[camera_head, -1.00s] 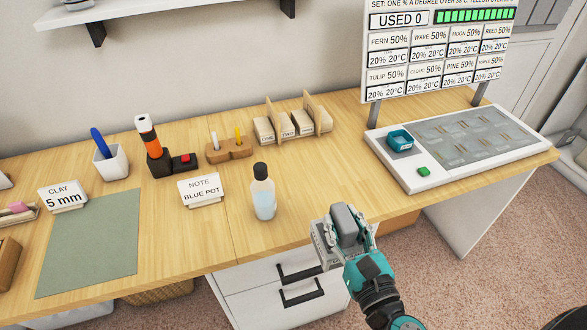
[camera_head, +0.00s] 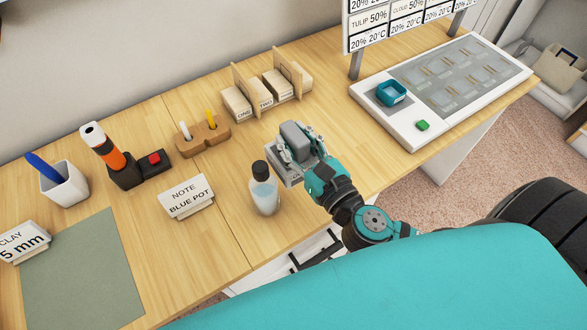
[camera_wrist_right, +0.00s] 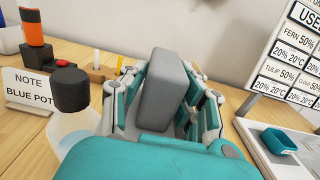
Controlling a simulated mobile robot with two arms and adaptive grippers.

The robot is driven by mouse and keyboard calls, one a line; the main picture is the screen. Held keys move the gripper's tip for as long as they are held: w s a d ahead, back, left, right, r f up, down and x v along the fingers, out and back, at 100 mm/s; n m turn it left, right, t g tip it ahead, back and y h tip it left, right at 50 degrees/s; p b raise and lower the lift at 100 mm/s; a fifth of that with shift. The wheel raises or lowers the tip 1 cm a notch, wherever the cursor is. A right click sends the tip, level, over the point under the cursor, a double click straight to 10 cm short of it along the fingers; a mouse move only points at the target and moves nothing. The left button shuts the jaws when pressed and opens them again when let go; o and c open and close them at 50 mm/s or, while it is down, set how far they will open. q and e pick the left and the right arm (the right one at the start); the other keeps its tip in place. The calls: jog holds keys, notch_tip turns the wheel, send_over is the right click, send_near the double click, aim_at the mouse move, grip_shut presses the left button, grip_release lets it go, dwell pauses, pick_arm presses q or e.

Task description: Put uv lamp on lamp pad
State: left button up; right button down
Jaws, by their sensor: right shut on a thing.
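My right gripper (camera_head: 300,150) is shut on a grey rounded block (camera_head: 295,136), held over the table just right of the clear bottle. In the right wrist view the block (camera_wrist_right: 165,92) sits tilted between the fingers. No label marks it, so I cannot tell whether it is the uv lamp. I cannot tell for sure which surface is the lamp pad. My left gripper is not in view.
A black-capped bottle (camera_head: 264,188) stands close beside the gripper. Note card (camera_head: 186,195), wooden holder (camera_head: 203,138), card racks (camera_head: 265,95) and pen cup (camera_head: 63,184) stand behind and left. A white panel (camera_head: 400,125) carries a teal item (camera_head: 391,93). A grey-green mat (camera_head: 80,270) is bare.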

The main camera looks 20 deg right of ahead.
jog(key=f, duration=0.2)
jog(key=f+b, duration=0.1)
jog(key=f, duration=0.1)
jog(key=shift+w+f, duration=0.2)
jog(key=shift+f, duration=0.05)
notch_tip(320, 180, down, 5)
jog(key=shift+r+b, duration=0.15)
jog(key=shift+b, duration=0.95)
jog(key=shift+f, duration=0.3)
jog(key=c, duration=1)
grip_release()
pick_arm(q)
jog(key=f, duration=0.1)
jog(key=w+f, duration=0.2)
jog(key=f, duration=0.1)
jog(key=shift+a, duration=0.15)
